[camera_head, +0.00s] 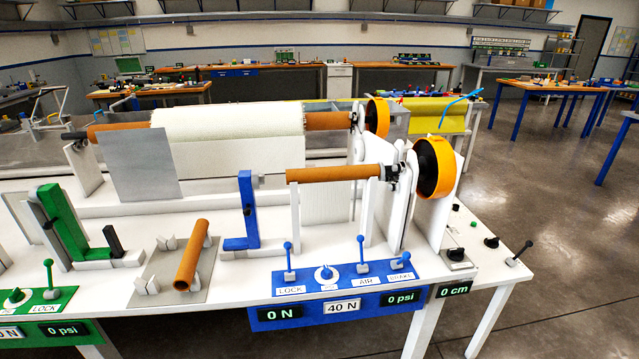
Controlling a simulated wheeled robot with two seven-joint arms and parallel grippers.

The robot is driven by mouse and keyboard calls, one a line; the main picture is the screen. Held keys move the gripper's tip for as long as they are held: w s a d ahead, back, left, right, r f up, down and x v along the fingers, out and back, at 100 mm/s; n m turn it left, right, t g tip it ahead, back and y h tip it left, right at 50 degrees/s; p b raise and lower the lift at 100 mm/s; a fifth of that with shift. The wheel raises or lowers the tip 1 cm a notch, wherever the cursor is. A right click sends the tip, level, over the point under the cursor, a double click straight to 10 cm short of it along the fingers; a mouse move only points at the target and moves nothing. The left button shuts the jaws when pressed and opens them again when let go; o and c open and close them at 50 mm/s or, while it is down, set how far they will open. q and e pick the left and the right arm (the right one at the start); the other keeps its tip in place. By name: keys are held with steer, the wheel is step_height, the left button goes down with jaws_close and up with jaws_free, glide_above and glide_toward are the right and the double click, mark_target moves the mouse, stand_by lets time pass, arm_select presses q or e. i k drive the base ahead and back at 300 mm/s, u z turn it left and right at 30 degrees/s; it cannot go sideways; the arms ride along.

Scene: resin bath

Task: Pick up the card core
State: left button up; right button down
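A brown card core (191,256) lies on a grey plate (150,270) on the white bench, resting on small white supports and slanting from lower left to upper right. A similar brown tube (333,173) sits on a horizontal spindle to the right, beside a black and orange wheel (433,168). Another brown core shows at both ends of a large roll of cream fabric (228,122) behind. Neither of my grippers shows in this view.
A green L-shaped bracket (66,229) stands left of the card core, and a blue one (246,212) stands to its right. A blue control panel (340,281) with levers lies at the bench's front edge; a green panel (40,300) is at left. A grey sheet (138,165) hangs behind.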

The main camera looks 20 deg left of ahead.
mark_target(302, 176)
steer(key=z, duration=0.85)
steer(key=k, duration=1.15)
steer(key=z, duration=1.1)
steer(key=i, duration=2.1)
steer(key=u, duration=0.6)
steer(key=i, duration=1.5)
steer(key=u, duration=1.75)
steer(key=i, duration=1.15)
steer(key=u, duration=1.1)
